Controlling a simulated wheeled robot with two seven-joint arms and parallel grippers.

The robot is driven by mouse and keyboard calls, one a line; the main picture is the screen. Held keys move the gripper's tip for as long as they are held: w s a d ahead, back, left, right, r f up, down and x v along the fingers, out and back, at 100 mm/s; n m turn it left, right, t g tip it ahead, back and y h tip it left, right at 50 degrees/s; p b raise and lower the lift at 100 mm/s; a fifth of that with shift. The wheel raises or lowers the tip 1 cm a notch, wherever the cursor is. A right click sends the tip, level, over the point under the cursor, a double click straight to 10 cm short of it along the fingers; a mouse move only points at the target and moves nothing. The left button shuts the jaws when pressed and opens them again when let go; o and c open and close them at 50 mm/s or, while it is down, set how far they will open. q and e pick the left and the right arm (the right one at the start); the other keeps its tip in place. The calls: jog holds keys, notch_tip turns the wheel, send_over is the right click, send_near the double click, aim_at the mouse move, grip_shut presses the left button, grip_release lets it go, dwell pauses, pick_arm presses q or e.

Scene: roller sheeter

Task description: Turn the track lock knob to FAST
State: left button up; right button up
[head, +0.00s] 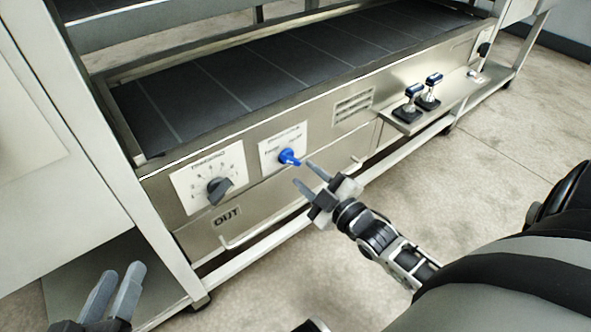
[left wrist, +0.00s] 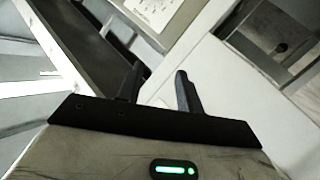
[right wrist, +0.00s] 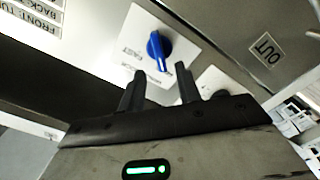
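The blue knob (head: 289,157) sits on a white label plate (head: 272,149) on the front of the steel machine. Its handle points to the lower right in the head view. In the right wrist view the knob (right wrist: 157,47) is just beyond my fingertips, and the word FAST reads upside down beside it. My right gripper (head: 306,173) is open and empty, in front of the knob and apart from it. It also shows in the right wrist view (right wrist: 160,82). My left gripper (head: 118,274) is open and empty at the lower left, far from the knob.
A grey dial (head: 219,190) on a numbered plate lies left of the blue knob, above an OUT label (head: 227,217). Two blue-topped levers (head: 421,97) stand on a small shelf to the right. A rail (head: 262,238) runs below the panel. Floor in front is clear.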

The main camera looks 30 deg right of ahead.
aim_at(292, 163)
jog(key=w, duration=0.2)
jog(key=w+b, duration=0.1)
jog(key=w, duration=0.1)
jog(key=shift+w+a, duration=0.2)
jog(key=shift+w, duration=0.2)
pick_arm(q)
jog(key=shift+d+r+h, duration=0.15)
jog(key=shift+r+h, duration=0.15)
jog(key=shift+r, duration=0.2)
pick_arm(e)
grip_shut()
